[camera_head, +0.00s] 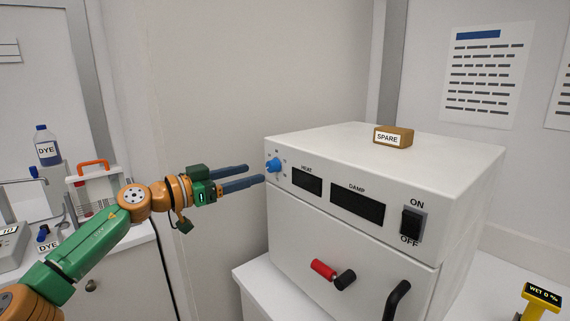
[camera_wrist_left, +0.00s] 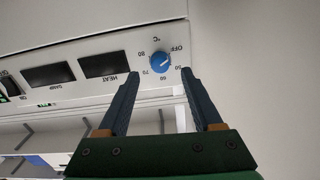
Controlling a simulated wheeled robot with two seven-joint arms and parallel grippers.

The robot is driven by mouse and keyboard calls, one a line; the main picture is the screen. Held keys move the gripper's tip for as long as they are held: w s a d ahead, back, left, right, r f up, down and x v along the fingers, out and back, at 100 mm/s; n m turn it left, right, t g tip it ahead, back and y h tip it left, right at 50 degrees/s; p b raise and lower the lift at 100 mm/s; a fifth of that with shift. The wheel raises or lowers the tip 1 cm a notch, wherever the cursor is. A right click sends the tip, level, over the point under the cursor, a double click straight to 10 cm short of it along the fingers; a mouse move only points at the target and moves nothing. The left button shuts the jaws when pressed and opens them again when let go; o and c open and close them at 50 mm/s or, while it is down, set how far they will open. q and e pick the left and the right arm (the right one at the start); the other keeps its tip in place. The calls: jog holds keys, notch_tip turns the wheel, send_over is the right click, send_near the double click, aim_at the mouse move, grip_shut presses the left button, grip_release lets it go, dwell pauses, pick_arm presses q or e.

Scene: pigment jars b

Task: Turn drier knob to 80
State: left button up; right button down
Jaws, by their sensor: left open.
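The drier (camera_head: 350,225) is a white box with a blue knob (camera_head: 273,165) at the upper left of its front. The knob also shows in the left wrist view (camera_wrist_left: 160,62), upside down, with OFF, 50, 60, 70 and 80 around it. A pale pointer line shows on the knob, but I cannot surely read its setting. My left gripper (camera_head: 256,173) is open and empty. Its fingers point at the drier front, just short of the knob. In the left wrist view the knob lies between the fingertips (camera_wrist_left: 160,73), apparently untouched. My right gripper is not in view.
The HEAT display (camera_head: 307,182) and DAMP display (camera_head: 357,207) are dark. An ON/OFF switch (camera_head: 411,222) sits to their right. A SPARE block (camera_head: 393,137) lies on top. A yellow meter (camera_head: 540,298) stands at right.

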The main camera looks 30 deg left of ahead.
aim_at(269, 166)
pick_arm(q)
jog(key=shift+w+d+r+p, duration=0.3)
jog(key=shift+w+p, duration=0.15)
jog(key=shift+w, duration=0.2)
jog(key=shift+w+d+r+p, duration=0.15)
jog(key=shift+w+r+p, duration=0.1)
jog(key=shift+w+p, duration=0.25)
jog(key=shift+f+x, duration=0.25)
jog(key=shift+x, duration=0.8)
jog(key=shift+w+d+f, duration=0.1)
jog(key=shift+w+f, duration=0.05)
jog(key=shift+w, duration=0.15)
jog(key=shift+s, duration=0.2)
jog(key=c, duration=0.6)
grip_shut()
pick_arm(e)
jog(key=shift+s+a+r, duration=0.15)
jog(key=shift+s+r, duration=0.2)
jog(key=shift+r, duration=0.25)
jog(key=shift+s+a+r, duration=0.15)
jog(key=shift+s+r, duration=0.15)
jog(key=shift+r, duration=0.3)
